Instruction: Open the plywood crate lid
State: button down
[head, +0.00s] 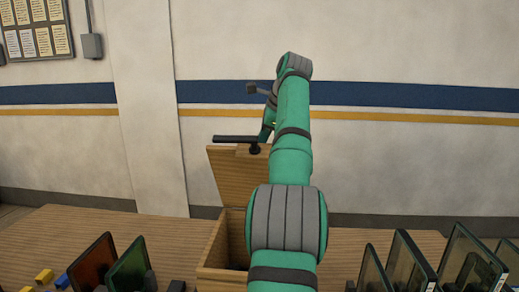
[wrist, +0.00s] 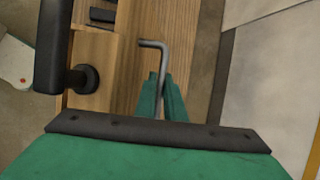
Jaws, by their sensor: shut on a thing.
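The plywood crate (head: 212,273) stands on the wooden table, partly hidden behind my arm. Its lid (head: 236,178) is raised and tilted up, showing a dark opening below. A black bar handle (head: 232,139) on a round post sits at the lid's top edge; it also shows at the left of the wrist view (wrist: 48,48). My gripper (head: 267,132) is beside the handle post, mostly hidden by my arm. In the wrist view its green fingers (wrist: 161,92) are shut on a grey L-shaped rod (wrist: 162,58), apart from the handle. Whether the rod touches the lid I cannot tell.
Dark-framed panels stand in holders on the table, an orange one (head: 93,264) and a green one (head: 130,268) at left, several clear ones (head: 408,262) at right. Small yellow (head: 44,276) and blue (head: 62,281) blocks lie far left. A wall rises behind the table.

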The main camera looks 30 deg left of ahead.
jog(key=shift+w+a+f, duration=0.1)
jog(key=shift+a+f, duration=0.05)
jog(key=shift+f, duration=0.05)
dwell(0.4)
jog(key=c, duration=1.8)
grip_release()
jog(key=shift+c, duration=0.2)
jog(key=shift+r, duration=0.1)
jog(key=shift+w, duration=0.1)
